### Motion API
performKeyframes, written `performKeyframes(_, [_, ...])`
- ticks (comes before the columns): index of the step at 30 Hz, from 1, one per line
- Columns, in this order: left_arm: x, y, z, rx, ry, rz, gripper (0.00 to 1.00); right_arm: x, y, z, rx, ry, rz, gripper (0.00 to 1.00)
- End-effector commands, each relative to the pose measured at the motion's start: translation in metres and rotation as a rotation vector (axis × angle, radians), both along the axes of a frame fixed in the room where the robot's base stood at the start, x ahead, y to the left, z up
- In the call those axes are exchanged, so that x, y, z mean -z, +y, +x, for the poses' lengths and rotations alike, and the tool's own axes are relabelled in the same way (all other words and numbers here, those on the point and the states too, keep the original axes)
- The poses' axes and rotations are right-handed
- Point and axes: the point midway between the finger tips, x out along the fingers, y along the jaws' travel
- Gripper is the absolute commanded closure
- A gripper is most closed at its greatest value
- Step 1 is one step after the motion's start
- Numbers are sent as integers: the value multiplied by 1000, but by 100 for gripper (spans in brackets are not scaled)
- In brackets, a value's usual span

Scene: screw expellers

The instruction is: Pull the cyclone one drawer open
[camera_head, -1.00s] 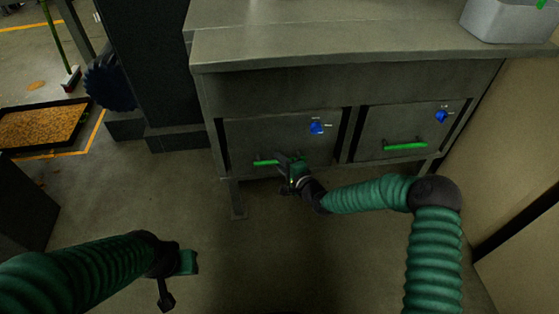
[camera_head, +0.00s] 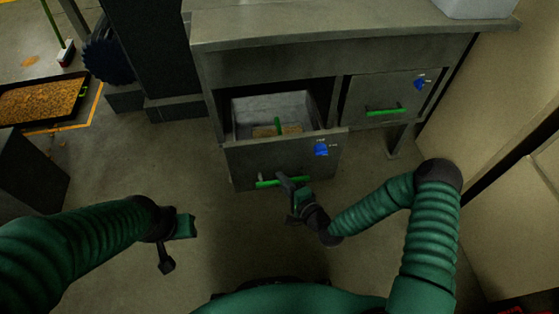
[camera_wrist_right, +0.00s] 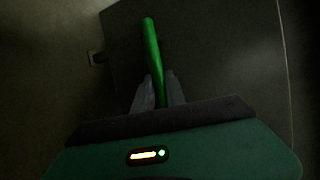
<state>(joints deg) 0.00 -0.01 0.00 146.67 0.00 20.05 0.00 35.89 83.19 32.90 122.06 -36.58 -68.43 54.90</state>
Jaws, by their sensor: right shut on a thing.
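The left drawer (camera_head: 262,160) of the metal bench is pulled out, with a blue tag (camera_head: 321,149) at the upper right of its front. Its open top shows a grey interior with a green item (camera_head: 278,126) and some brownish material inside. My right gripper (camera_head: 283,180) is shut on the green drawer handle (camera_head: 266,184). In the right wrist view the green handle (camera_wrist_right: 151,50) runs between the two fingers (camera_wrist_right: 159,92). My left gripper (camera_head: 172,245) hangs in free space at the lower left, away from the bench. Its finger gap is not clear.
A second drawer (camera_head: 390,93) with a green handle is closed at the right. The bench top (camera_head: 320,25) overhangs the drawers. A beige wall (camera_head: 480,110) stands close on the right. The floor in front is clear. A tray of grain (camera_head: 40,100) lies at the far left.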

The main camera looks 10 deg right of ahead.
Motion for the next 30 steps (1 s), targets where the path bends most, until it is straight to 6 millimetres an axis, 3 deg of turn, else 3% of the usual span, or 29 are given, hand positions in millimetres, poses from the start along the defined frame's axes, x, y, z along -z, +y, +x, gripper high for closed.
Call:
performKeyframes(3, [-8, 0, 0, 0, 0, 0, 64, 1, 0, -23, -2, 11, 1, 100])
performKeyframes(9, [-13, 0, 0, 0, 0, 0, 64, 2, -1, -44, -1, 9, -1, 100])
performKeyframes(24, [-13, 0, 0, 0, 0, 0, 64, 4, -2, -51, -1, 9, -3, 100])
performKeyframes(25, [-13, 0, 0, 0, 0, 0, 64, 4, -2, -51, -1, 9, -3, 83])
performKeyframes(30, [-13, 0, 0, 0, 0, 0, 64, 3, -2, -50, 0, 6, -2, 62])
